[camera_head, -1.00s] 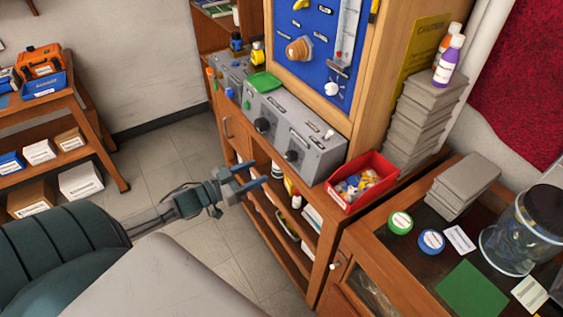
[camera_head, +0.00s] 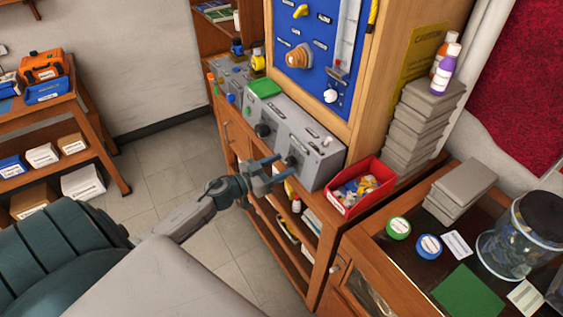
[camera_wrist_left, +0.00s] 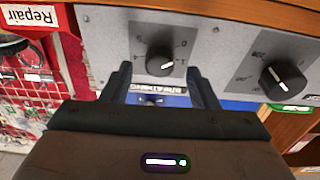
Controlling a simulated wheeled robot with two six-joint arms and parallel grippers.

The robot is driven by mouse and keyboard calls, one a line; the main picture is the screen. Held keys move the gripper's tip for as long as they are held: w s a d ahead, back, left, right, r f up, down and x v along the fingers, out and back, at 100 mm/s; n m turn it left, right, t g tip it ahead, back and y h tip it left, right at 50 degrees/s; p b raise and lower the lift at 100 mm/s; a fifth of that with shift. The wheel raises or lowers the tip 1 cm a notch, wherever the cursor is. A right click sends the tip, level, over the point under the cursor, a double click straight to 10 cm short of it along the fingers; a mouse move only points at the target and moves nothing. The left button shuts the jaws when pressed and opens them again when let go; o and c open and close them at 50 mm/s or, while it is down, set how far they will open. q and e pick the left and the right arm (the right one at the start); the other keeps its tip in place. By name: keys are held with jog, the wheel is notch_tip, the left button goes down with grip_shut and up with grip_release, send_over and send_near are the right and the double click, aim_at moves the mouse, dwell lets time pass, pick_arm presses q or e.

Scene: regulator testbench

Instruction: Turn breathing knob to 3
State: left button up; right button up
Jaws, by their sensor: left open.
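The breathing knob (camera_head: 291,161) is a black round knob on the front of the grey test unit (camera_head: 325,156). In the left wrist view the black knob (camera_wrist_left: 160,62) has a pale pointer line and dial marks around it; I cannot surely read its setting. A blue label strip (camera_wrist_left: 172,98) lies beside it, partly hidden by my gripper. My left gripper (camera_head: 279,168) is open in front of the unit. In the wrist view my left fingertips (camera_wrist_left: 160,72) stand on either side of the knob, apart from it. My right gripper is not in view.
A second black knob (camera_head: 263,130) sits on the same front; it also shows in the wrist view (camera_wrist_left: 281,80). A red parts bin (camera_head: 342,200) stands right of the unit. A green item (camera_head: 264,88) lies on top. Open shelves lie below.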

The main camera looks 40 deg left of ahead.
pick_arm(q)
jog(key=shift+w+d, duration=0.1)
jog(key=shift+w, duration=0.35)
jog(key=c, duration=1)
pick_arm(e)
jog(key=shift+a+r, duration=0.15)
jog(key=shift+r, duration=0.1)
